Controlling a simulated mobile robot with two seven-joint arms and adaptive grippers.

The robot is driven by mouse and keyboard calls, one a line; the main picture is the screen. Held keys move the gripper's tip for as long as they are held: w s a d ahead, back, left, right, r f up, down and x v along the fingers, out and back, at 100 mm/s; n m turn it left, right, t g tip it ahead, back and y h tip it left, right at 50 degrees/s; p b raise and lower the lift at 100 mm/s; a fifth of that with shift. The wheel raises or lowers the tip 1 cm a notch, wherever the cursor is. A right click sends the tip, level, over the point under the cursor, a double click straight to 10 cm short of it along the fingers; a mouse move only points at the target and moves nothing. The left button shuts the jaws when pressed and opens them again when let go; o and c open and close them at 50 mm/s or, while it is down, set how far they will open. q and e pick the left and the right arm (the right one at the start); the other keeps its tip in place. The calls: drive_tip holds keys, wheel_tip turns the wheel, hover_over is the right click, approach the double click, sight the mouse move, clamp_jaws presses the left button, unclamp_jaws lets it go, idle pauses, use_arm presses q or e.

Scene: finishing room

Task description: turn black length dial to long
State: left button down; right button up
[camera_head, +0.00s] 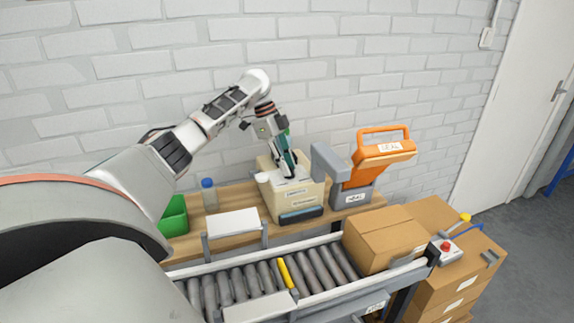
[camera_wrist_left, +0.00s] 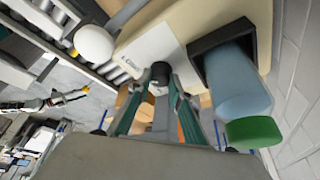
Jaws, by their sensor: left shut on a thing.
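The beige machine (camera_head: 282,207) stands on the wooden bench against the wall, with a pale label plate on top. My left gripper (camera_head: 289,170) comes down onto its top from above. In the left wrist view, the teal fingers (camera_wrist_left: 159,84) are closed around the small black dial (camera_wrist_left: 160,70) beside the label plate (camera_wrist_left: 150,52). The fingers hide most of the dial, and its setting cannot be read. A small arm-like shape at the left of the wrist view looks like my right arm; its gripper is too small to make out.
A blue bottle with a green cap (camera_wrist_left: 253,132) sits in a black holder close beside the fingers. A white knob (camera_wrist_left: 94,43) is on the other side. An orange-handled sealer (camera_head: 380,155) stands to the right. A roller conveyor (camera_head: 237,285) with cardboard boxes (camera_head: 383,240) runs in front.

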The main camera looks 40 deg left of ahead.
use_arm(q)
drive_tip(key=c, duration=1.8)
unclamp_jaws()
drive_tip(key=v, duration=1.2)
drive_tip(key=shift+s, duration=0.1)
